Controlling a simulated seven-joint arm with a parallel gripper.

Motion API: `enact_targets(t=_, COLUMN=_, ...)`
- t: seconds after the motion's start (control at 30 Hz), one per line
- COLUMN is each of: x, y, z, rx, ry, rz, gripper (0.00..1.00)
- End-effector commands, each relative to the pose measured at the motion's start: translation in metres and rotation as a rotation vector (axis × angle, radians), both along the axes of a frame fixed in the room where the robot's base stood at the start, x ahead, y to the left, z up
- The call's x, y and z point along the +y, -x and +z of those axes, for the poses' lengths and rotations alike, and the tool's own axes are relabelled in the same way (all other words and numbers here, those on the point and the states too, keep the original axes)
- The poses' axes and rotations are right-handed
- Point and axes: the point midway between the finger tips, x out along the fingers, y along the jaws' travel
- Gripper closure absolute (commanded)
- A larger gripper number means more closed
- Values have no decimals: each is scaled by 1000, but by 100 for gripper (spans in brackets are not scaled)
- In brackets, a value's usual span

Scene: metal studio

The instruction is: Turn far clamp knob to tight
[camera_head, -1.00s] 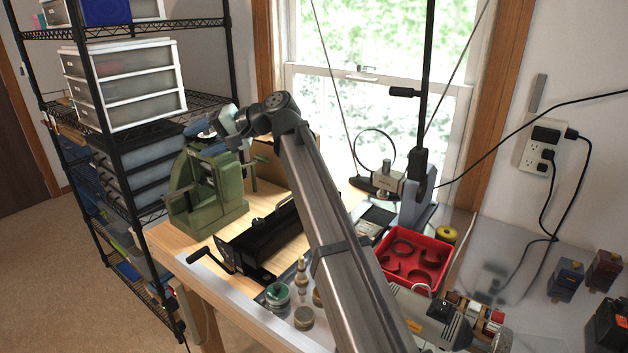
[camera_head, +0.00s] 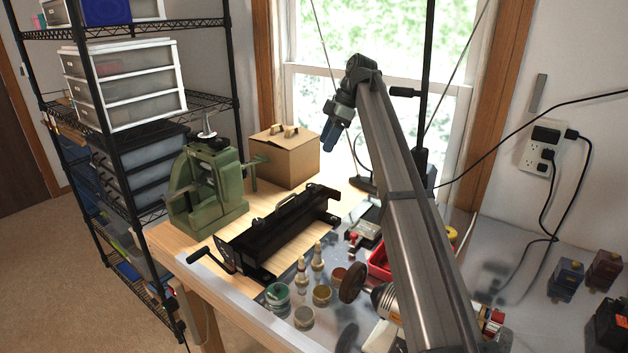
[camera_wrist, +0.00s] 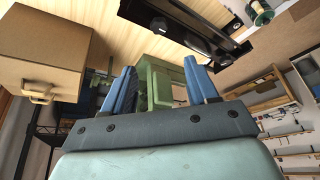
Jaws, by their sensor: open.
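A long black clamping tool (camera_head: 275,236) with a crank at its near left end lies on the wooden bench in the head view. Small dark fittings sit along its top; which one is the far clamp knob, and how it is turned, I cannot tell. In the wrist view the tool (camera_wrist: 185,32) crosses the top, with dark fittings on it. My gripper (camera_head: 328,148) hangs in front of the window, above and beyond the tool's far end. Its blue fingers stand apart and empty in the wrist view (camera_wrist: 160,77), with no contact on the tool.
A green press (camera_head: 207,195) stands left of the tool, and a cardboard box (camera_head: 284,160) behind it. Small jars and fittings (camera_head: 303,316) stand at the front. A red tray (camera_head: 378,262) is partly hidden by my arm. A shelf rack is at left.

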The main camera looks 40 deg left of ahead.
Motion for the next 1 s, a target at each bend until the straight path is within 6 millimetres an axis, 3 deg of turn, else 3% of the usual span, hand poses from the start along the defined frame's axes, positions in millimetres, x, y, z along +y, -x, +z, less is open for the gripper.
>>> enact_targets(t=0.27, x=-6, y=-6, z=-10, rx=-18, ry=14, rz=53, gripper=42)
enact_targets(t=0.8, x=18, y=19, z=-93, rx=-17, ry=14, rz=51, gripper=42)
enact_targets(t=1.0, x=25, y=25, z=-115, rx=-18, ry=13, rz=49, gripper=42)
